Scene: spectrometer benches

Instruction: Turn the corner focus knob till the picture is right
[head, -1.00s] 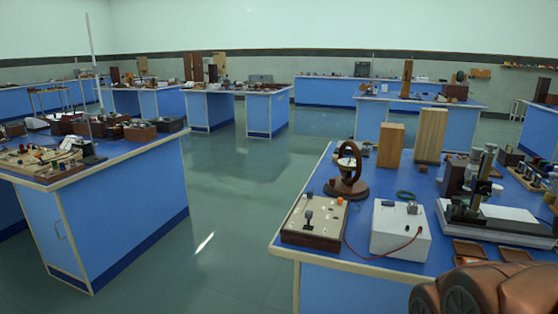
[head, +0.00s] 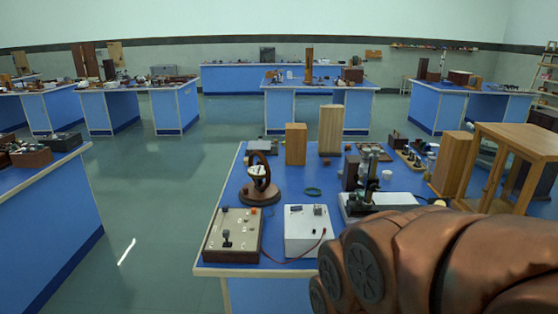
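I cannot make out a focus knob or a picture to focus for certain. On the near blue bench, a dark upright instrument (head: 373,174) stands on a white-topped base, partly hidden behind my copper-coloured arm. A wooden panel (head: 232,235) with a black lever and small knobs lies at the bench's front left corner. A white box (head: 306,232) with a red lead is beside it. A brown round-framed instrument (head: 260,182) stands behind the panel. My arm fills the lower right. My gripper is not in view.
Wooden blocks (head: 296,145) stand at the back of the near bench. A wooden frame stand (head: 515,150) is at right, beyond my arm. Another blue bench (head: 50,215) is at left, with open green floor (head: 150,200) between. More benches stand further back.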

